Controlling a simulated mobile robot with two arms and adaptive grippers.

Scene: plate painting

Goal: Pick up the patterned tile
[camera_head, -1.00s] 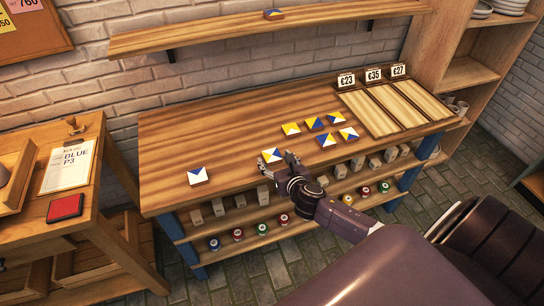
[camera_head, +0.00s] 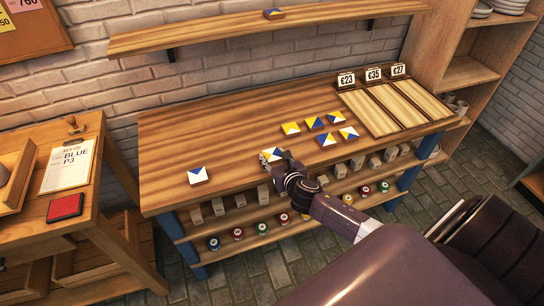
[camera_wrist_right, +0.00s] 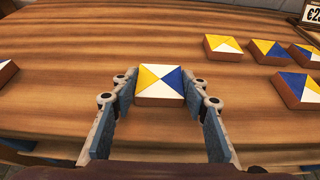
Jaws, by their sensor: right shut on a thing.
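The patterned tile (camera_wrist_right: 160,82), with yellow, white and blue triangles on its top and brown sides, is between the fingers of my right gripper (camera_wrist_right: 159,92) in the right wrist view. The fingers touch it on its left and right sides. In the head view the tile (camera_head: 270,154) is at the table's front edge, partly hidden by my right gripper (camera_head: 276,160), which is shut on it. The tile appears to rest on the wooden table (camera_head: 190,135). My left gripper is not in view.
Several similar tiles (camera_head: 290,128) lie to the right on the table, and a blue and white tile (camera_head: 197,175) lies alone at the left. A shelf (camera_head: 220,37) hangs above. The table's middle is clear.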

